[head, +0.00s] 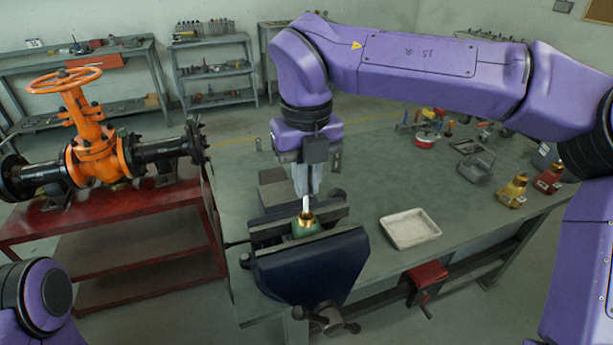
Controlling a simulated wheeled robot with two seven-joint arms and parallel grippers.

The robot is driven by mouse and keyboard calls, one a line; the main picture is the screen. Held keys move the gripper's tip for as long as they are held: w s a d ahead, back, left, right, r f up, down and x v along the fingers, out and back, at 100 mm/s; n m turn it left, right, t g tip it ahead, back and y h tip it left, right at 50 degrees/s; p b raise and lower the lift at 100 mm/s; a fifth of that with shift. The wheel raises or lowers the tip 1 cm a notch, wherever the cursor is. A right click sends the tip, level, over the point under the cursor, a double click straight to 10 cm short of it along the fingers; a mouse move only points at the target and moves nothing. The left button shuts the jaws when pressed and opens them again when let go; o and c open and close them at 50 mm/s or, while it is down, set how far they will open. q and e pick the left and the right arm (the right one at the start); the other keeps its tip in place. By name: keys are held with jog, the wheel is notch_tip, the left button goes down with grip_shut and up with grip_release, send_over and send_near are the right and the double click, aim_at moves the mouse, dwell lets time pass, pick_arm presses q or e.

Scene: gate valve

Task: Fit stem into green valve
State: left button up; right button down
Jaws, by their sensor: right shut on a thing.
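The green valve (306,230) sits upright in the vise at the near edge of the workbench, with a brass ring (306,217) around its top opening. My right gripper (307,192) points straight down above the valve and is shut on the stem (306,203). A short silver length of the stem shows below the fingers, upright, its lower end at the brass opening. I cannot tell how deep it goes. The fingers hide the upper part of the stem. My left gripper is out of view; only part of my left arm shows at lower left.
The dark vise (310,265) clamps the valve between its jaws. A white tray (410,229) lies to its right. Yellow (512,191) and red (549,178) valve bodies stand farther right. An orange gate valve (95,150) stands on a red table (120,205) at left.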

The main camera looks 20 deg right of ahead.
jog(key=shift+f+b, duration=1.4)
jog(key=shift+f, duration=0.55)
jog(key=c, duration=1.1)
grip_release()
jog(key=shift+r, duration=0.1)
notch_tip(320, 180, up, 11)
jog(key=shift+f+p, duration=0.2)
jog(key=shift+p, duration=0.15)
jog(key=shift+f, duration=0.1)
